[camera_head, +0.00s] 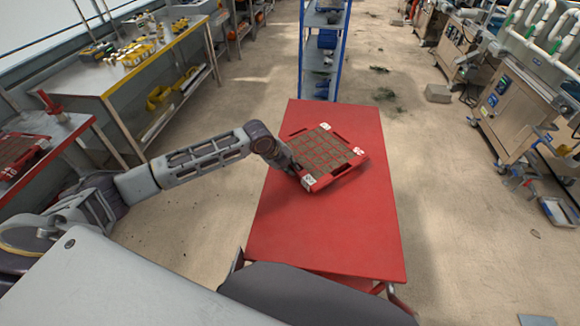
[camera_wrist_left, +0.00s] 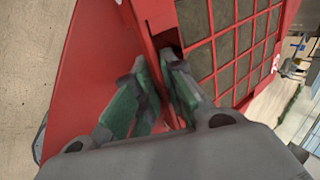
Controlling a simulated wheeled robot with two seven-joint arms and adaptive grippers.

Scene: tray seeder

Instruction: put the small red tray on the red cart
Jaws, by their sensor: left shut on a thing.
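The small red tray (camera_head: 334,152) has a grid of brown cells and pale labels at its corners. In the head view it is over the far half of the red cart's top (camera_head: 330,236), turned at an angle. I cannot tell whether it rests on the cart or is held just above it. My left gripper (camera_head: 300,172) is shut on the tray's near left edge. In the left wrist view the green-padded fingers (camera_wrist_left: 160,92) close on the red rim of the tray (camera_wrist_left: 146,22). My right gripper is not in view.
The near half of the cart top is clear. A blue-framed rack (camera_head: 322,62) stands beyond the cart. Another red tray (camera_head: 14,150) lies on a red surface at the left. A yellow-edged workbench (camera_head: 120,70) is at the back left, and wooden cabinets (camera_head: 506,104) line the right.

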